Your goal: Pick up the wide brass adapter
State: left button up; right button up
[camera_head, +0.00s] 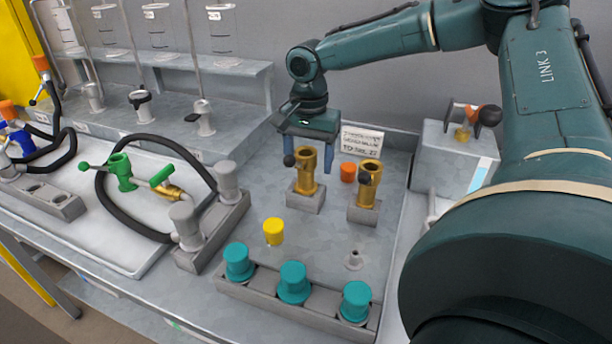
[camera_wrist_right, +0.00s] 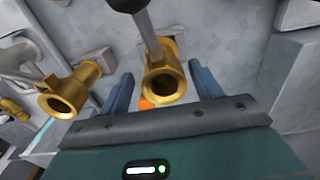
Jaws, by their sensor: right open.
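Two brass adapters stand on grey blocks at the back of the grey tray. One brass adapter (camera_head: 306,172) is directly below my right gripper (camera_head: 308,163). In the right wrist view this brass adapter (camera_wrist_right: 165,84) shows between the two blue fingers of my right gripper (camera_wrist_right: 161,85), which are open with gaps on both sides. The second brass adapter (camera_head: 369,189) stands to the right, and shows at the left of the wrist view (camera_wrist_right: 70,92). I cannot tell surely which is the wide one. My left gripper is not in view.
An orange cap (camera_head: 348,172) lies close between the adapters. A dark knob on a rod (camera_wrist_right: 130,4) is close to the gripper. A sign (camera_head: 361,140) stands behind. Yellow cap (camera_head: 273,231) and teal caps (camera_head: 293,282) are in front; a hose (camera_head: 108,211) is left.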

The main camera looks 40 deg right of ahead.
aim_at(306, 172)
notch_tip(306, 172, down, 4)
jog(key=shift+w+a, duration=0.15)
jog(key=shift+c, duration=0.4)
jog(key=c, duration=1.1)
